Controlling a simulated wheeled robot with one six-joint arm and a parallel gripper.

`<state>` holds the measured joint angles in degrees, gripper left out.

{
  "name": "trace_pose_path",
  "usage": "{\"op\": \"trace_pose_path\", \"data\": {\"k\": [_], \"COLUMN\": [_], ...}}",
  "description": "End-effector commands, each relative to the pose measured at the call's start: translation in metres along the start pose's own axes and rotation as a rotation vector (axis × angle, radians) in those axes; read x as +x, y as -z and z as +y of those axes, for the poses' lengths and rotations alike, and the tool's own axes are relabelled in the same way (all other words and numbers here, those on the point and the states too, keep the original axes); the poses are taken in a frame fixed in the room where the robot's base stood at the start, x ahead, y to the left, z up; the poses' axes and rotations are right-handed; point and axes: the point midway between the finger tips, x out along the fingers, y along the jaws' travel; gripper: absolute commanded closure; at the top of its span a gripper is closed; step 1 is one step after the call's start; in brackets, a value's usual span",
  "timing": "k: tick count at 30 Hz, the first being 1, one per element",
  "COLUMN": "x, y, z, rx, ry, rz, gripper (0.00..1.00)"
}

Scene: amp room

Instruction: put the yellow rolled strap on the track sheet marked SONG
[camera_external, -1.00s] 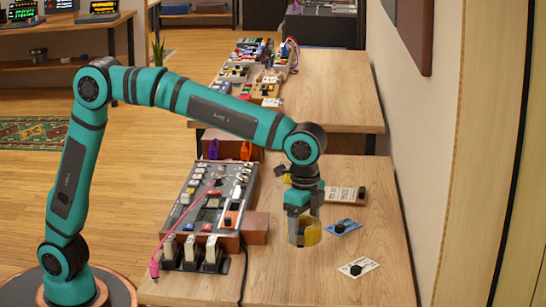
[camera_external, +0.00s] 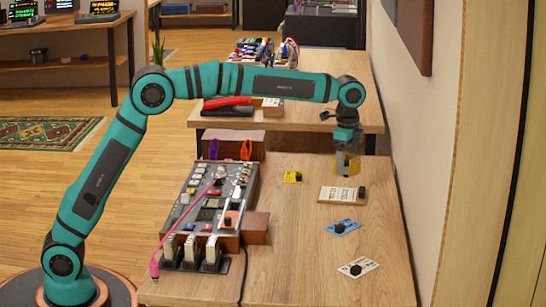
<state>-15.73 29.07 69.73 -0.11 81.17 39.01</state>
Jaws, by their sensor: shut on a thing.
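My gripper (camera_external: 346,152) is shut on the yellow rolled strap (camera_external: 347,166), near the back right of the near table. The strap shows above and behind a wooden board with white printed paper (camera_external: 333,193); its exact height above the table is hard to tell. The print is too small to tell which one is marked SONG.
A mixing console (camera_external: 211,203) with a pink cable stands on the left of the near wooden table (camera_external: 300,270). A brown block (camera_external: 255,228) sits beside it. A wall runs along the right. The table's front middle is clear.

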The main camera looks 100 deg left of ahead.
Motion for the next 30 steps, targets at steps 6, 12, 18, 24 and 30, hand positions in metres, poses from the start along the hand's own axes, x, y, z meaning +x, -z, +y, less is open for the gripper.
{"op": "trace_pose_path", "data": {"k": [6,12,18,24,30], "x": [0.0,0.017,0.05,0.064,0.085], "y": [-0.022,-0.026,-0.026,-0.026,-0.026], "z": [-0.044,-0.052,-0.051,-0.051,-0.051], "rx": [-0.012,-0.012,-0.012,-0.012,-0.012], "ry": [0.0,-0.001,-0.001,0.0,-0.001], "rz": [0.0,-0.001,-0.001,0.0,-0.001], "gripper": [0.52,0.52,0.52,0.52,0.52]}}
